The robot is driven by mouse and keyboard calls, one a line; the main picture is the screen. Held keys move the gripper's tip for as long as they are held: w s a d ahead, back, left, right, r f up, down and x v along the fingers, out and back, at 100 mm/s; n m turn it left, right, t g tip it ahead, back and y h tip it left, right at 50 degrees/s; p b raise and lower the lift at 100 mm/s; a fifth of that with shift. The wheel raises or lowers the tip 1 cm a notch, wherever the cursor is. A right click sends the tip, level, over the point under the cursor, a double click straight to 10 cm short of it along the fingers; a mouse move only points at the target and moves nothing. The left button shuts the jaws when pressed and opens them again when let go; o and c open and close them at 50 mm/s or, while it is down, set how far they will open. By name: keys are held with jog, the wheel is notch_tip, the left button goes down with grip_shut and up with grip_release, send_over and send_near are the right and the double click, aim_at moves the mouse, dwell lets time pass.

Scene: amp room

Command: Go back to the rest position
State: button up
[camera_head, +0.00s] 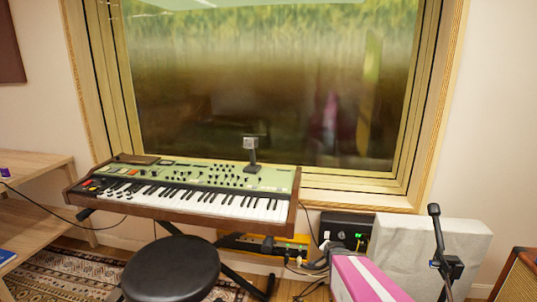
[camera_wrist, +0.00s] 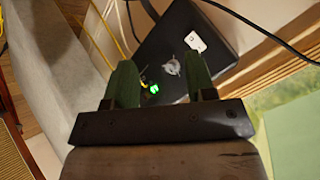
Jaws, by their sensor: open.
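My gripper (camera_wrist: 159,63) shows in the wrist view with its two green fingers spread apart. Nothing is between the fingers. Beyond them is a black box (camera_wrist: 215,45) with a lit green light. The same box (camera_head: 346,226) appears in the head view, low against the wall below the window. The rest position itself is not marked in either view.
A keyboard synthesizer (camera_head: 215,190) stands on a stand below the window (camera_head: 270,85). A round black stool (camera_head: 172,268) is in front of it. A wooden shelf (camera_head: 40,172) is at left. A pale block (camera_head: 425,245) and a pink-and-white object (camera_head: 368,280) are at right. Cables lie near the box.

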jog(key=s+a+r+n+g, duration=0.4)
jog(key=s+n, duration=0.1)
jog(key=s, duration=0.2)
jog(key=s+a+r+n+g+y, duration=0.1)
jog(key=s+a+r+n+g, duration=0.3)
jog(key=s, duration=0.3)
jog(key=shift+s+a+r+n+g, duration=0.2)
jog(key=shift+s+r+n+g, duration=0.15)
jog(key=shift+r+n+g, duration=0.25)
jog(key=shift+f, duration=0.15)
